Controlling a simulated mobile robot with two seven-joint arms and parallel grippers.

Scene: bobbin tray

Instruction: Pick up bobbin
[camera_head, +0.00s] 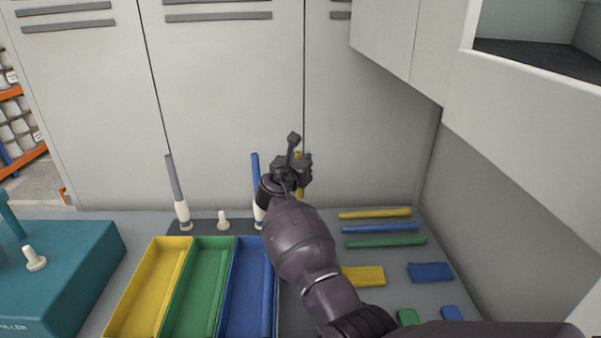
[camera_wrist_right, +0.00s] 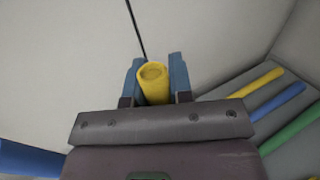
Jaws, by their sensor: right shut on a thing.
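My right gripper (camera_head: 303,163) is shut on a yellow bobbin (camera_head: 299,188), which is mostly hidden behind the gripper in the head view. In the right wrist view the round top of the yellow bobbin (camera_wrist_right: 154,82) shows between the two blue fingers of the right gripper (camera_wrist_right: 156,78). Its lower end is hidden, so I cannot tell whether it touches a peg. A blue bobbin (camera_head: 256,168) stands upright just left of the gripper, and a grey bobbin (camera_head: 173,178) stands on a white peg farther left. My left gripper is not in view.
An empty white peg (camera_head: 223,221) stands between the grey and blue bobbins. Yellow (camera_head: 113,318), green (camera_head: 170,318) and blue trays (camera_head: 229,318) lie in front. Yellow (camera_head: 375,213), blue (camera_head: 381,227) and green rods (camera_head: 386,242) lie at right. A teal box (camera_head: 85,262) is at left; cabinet walls close the back and right.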

